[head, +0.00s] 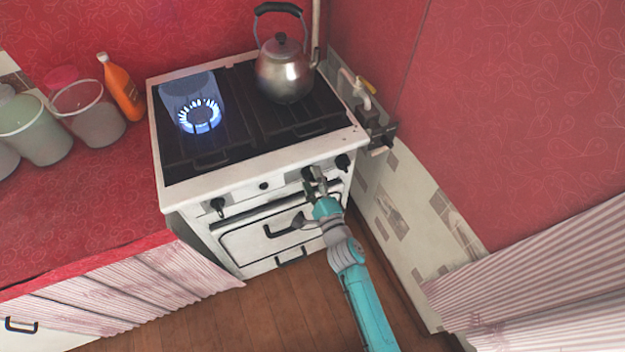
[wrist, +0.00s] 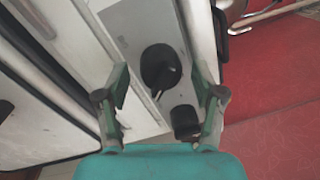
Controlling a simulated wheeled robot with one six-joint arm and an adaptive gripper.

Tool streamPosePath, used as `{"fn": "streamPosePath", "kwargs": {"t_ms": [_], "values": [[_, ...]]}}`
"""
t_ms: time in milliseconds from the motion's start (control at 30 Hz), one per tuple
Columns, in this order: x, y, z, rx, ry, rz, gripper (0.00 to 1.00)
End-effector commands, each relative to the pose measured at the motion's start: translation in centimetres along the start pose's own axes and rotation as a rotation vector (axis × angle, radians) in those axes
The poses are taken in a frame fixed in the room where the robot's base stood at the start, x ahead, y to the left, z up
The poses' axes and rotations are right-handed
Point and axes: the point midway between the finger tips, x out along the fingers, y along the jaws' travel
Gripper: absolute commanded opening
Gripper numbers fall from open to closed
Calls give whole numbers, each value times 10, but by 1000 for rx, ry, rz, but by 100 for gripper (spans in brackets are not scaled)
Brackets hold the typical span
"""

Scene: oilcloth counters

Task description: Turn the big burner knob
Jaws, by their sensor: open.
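The white stove's front panel (head: 235,195) carries several black knobs. One knob (head: 308,173) is partly covered by my gripper (head: 315,178). Another knob (head: 343,161) is to its right, and one more (head: 217,205) is at the far left. In the wrist view a large round black knob (wrist: 160,68) with a pointer lies between the two open fingers of my gripper (wrist: 159,82). The fingers appear apart from it. A second black knob (wrist: 184,122) shows lower, near the right finger. No label shows which is the big burner's knob.
A blue flame (head: 199,116) burns on the left burner. A metal kettle (head: 284,70) stands at the back right of the stovetop. The oven handle (head: 284,226) is below the panel. A tiled wall and pipe tap (head: 380,135) are close on the right.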

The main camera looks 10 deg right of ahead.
Motion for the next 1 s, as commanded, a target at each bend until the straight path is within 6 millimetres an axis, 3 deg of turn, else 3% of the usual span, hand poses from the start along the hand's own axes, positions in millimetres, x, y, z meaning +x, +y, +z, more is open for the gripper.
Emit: {"fn": "streamPosePath", "kwargs": {"t_ms": [167, 500, 700, 1000], "values": [[-16, 1, 0, 0, 1, 2, 68], [-78, 1, -1, 0, 3, 3, 68], [-106, 1, -1, 1, 1, 1, 68], [-119, 0, -1, 0, 1, 0, 68]]}}
